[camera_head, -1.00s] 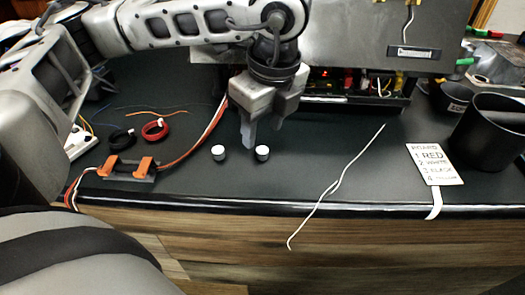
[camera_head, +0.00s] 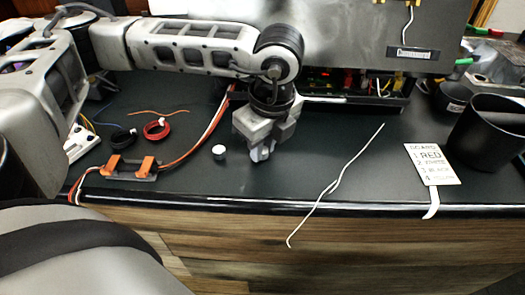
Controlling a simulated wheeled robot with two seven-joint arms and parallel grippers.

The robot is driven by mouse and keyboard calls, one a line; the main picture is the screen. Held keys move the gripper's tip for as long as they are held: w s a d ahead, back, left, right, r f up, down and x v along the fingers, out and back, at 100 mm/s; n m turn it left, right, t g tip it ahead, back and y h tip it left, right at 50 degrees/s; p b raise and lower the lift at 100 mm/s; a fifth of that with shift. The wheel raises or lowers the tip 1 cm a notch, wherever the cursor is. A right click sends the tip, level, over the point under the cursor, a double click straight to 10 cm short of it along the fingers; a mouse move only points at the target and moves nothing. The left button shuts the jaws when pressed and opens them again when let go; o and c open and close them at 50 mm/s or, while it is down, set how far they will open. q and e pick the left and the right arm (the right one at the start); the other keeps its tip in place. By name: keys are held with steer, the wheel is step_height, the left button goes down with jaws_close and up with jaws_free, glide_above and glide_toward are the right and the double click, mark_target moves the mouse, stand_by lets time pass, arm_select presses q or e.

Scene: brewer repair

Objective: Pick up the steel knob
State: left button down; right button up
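Two small round knobs with pale tops stood on the dark counter (camera_head: 330,175) a second ago. One knob (camera_head: 219,152) still shows, left of my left gripper. The other is now hidden behind or between the fingers of my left gripper (camera_head: 262,152). I cannot tell which of the two is the steel one. My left gripper points down at the counter, its fingertips close together and low where the hidden knob stood. Whether they grip it cannot be seen. My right gripper is not in view.
An orange-ended block (camera_head: 131,168) with wires and red (camera_head: 157,129) and black (camera_head: 123,138) wire coils lie left. A white wire (camera_head: 335,185) crosses the counter's front edge. The opened brewer (camera_head: 365,85) is behind.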

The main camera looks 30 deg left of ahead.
mark_target(264, 150)
arm_select(q)
steer(key=shift+r, duration=0.45)
step_height(264, 150, up, 2)
steer(key=shift+r, duration=0.2)
steer(key=s+d+r+b, duration=0.1)
steer(key=s+d+r, duration=0.8)
steer(key=s, duration=0.1)
steer(key=shift+d+r+b, duration=0.3)
steer(key=shift+d+b, duration=0.05)
steer(key=shift+d, duration=0.05)
